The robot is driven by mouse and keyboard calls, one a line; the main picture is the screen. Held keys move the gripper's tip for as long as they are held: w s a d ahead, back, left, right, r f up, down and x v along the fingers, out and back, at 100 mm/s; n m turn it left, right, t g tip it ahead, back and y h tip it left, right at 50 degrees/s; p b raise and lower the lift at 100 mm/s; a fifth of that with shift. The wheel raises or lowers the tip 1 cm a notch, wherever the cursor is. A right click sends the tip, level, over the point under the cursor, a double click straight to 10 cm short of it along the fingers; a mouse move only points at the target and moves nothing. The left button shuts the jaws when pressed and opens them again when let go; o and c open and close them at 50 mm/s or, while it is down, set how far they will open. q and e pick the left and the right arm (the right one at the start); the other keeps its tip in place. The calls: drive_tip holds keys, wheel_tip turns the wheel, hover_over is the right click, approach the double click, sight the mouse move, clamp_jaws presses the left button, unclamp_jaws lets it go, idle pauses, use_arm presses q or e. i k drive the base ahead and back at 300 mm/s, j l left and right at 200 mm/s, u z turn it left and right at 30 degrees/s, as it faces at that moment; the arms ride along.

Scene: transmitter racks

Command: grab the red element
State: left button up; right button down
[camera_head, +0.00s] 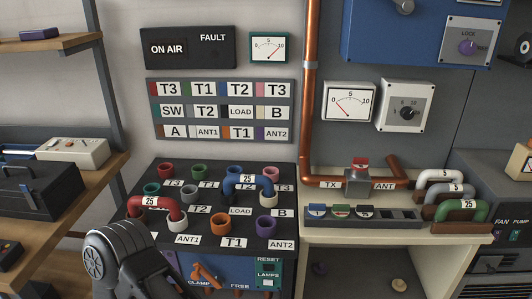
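A small red-topped block (361,163) sits on the grey metal body (357,181) in the copper pipe between the TX and ANT labels. A red U-shaped link marked 25 (152,203) stands on the dark socket panel at left. Part of my black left arm shows at the lower left, in front of that panel. No gripper fingers can be made out, and my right arm is out of view.
A blue U-link (247,182) stands among coloured sockets on the panel (213,250). White, grey and green U-links (461,210) stand at the right of the beige bench (400,236). The copper pipe (311,90) rises behind. A shelf (75,203) with a black box is at left.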

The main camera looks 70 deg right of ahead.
sight(360, 164)
drive_tip(key=z, duration=3)
drive_tip(key=i+l, duration=0.1)
drive_tip(key=l, duration=0.25)
drive_tip(key=i+l, duration=0.15)
drive_tip(key=l, duration=0.25)
drive_tip(key=i+l, duration=0.1)
drive_tip(key=l, duration=0.25)
drive_tip(key=i+l, duration=0.15)
drive_tip(key=l, duration=0.25)
drive_tip(key=i+l, duration=0.1)
drive_tip(key=l, duration=0.25)
drive_tip(key=i+l+z, duration=0.1)
drive_tip(key=l, duration=0.25)
